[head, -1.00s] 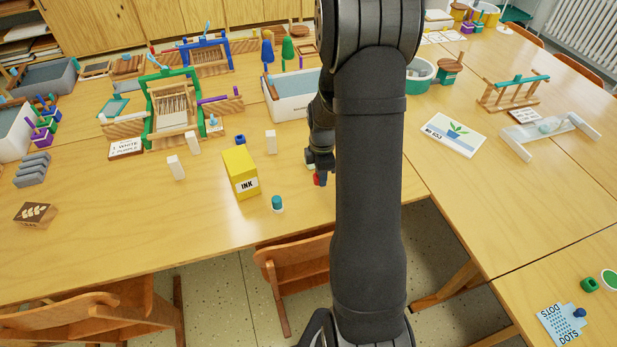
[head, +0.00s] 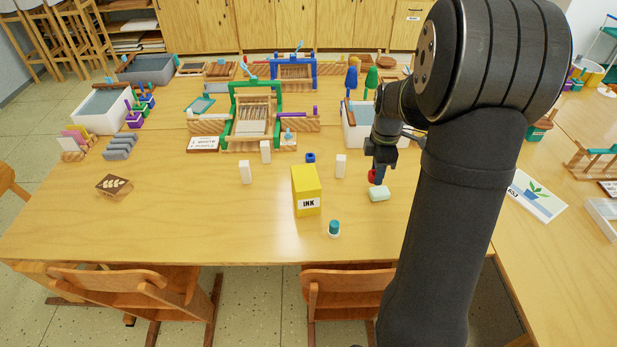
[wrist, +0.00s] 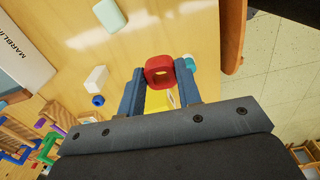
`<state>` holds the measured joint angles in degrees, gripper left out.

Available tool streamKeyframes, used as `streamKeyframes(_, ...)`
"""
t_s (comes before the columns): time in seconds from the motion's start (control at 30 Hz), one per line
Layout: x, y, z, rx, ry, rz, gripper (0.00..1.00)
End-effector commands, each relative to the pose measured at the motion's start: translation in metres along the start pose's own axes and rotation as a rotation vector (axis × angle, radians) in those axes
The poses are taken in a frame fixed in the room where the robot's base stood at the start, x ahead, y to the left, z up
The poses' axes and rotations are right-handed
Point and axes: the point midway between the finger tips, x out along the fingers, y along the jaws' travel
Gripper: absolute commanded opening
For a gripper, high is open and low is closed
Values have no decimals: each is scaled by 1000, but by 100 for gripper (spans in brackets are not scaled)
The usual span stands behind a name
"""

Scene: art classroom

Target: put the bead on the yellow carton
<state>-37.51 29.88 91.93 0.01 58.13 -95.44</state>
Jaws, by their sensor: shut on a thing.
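My gripper (head: 378,172) is shut on a red bead (wrist: 159,72), a hollow ring-like piece held between the blue fingertips. The bead also shows small in the head view (head: 372,177). The yellow carton (head: 306,183), marked INK, stands upright on the table, to the left of my gripper in the head view. The bead and the carton are apart. In the wrist view the carton (wrist: 175,98) is mostly hidden behind the bead and the jaws.
A pale green block (head: 378,194) lies just in front of my gripper. White blocks (head: 341,166) stand near the carton, with a blue bead (head: 310,157) behind it.

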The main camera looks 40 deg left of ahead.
Motion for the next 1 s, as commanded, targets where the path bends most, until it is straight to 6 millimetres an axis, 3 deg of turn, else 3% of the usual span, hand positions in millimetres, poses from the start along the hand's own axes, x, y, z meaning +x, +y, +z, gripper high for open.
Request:
streamKeyframes(0.03, -12, 9, -18, -15, 0, 5, 10)
streamKeyframes(0.13, -30, 20, -44, -27, 0, 3, 10)
streamKeyframes(0.37, -48, 31, -77, -38, 0, -1, 10)
streamKeyframes(0.8, 5, 60, -163, -39, 0, -3, 10)
streamKeyframes(1.0, 17, 68, -183, -36, 0, -1, 10)
